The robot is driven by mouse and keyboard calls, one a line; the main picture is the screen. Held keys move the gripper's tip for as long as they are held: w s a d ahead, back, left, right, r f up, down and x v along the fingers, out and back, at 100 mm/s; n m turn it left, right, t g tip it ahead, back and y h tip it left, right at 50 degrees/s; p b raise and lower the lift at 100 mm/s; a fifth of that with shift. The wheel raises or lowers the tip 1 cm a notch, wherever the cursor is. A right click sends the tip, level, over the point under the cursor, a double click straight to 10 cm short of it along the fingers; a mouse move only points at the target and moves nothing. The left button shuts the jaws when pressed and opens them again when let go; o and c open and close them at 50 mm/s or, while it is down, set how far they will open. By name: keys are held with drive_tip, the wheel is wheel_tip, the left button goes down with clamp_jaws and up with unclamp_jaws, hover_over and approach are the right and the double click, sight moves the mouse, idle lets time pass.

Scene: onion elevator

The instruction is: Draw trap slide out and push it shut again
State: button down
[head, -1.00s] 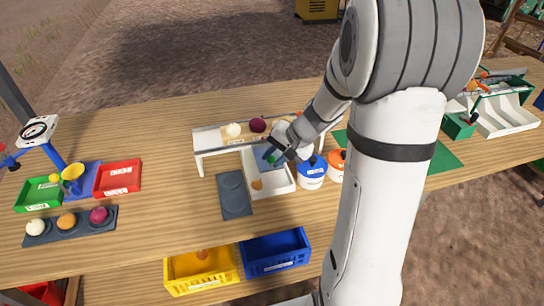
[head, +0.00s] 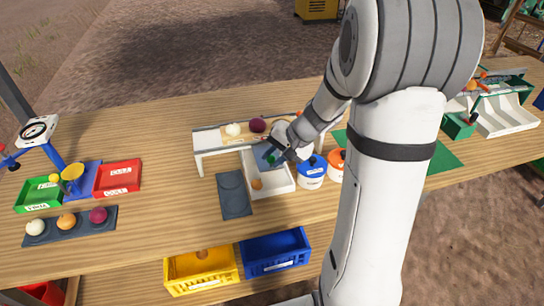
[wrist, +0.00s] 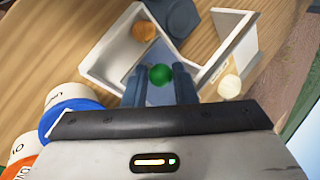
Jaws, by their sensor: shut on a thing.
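My gripper (wrist: 159,84) is shut on the green knob (wrist: 159,75), which shows between its two blue-grey fingers in the wrist view. In the head view the green knob (head: 271,160) is small and partly hidden by my gripper (head: 272,157). I take the knob to be the trap slide's handle; the slide's own plate is not clearly seen. The knob is beside the white tray (head: 276,191), in front of the low white rack (head: 198,142). An orange onion (head: 257,184) lies in the tray; it also shows in the wrist view (wrist: 144,30).
A dark plate with round recesses (head: 235,203) lies left of the tray. Blue (head: 312,180) and orange-topped (head: 336,172) tubs stand close on the right. White (head: 233,129) and purple (head: 257,125) onions are on the rack.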

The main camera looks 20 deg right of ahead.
drive_tip(key=shift+s+f, duration=0.2)
approach(259, 146)
drive_tip(key=shift+p+x, duration=0.3)
drive_tip(key=shift+x, duration=2.25)
drive_tip(key=shift+s, duration=0.1)
drive_tip(key=c, duration=1.1)
unclamp_jaws()
wheel_tip(259, 146, up, 6)
drive_tip(key=p, duration=0.3)
drive_tip(key=shift+p, duration=0.4)
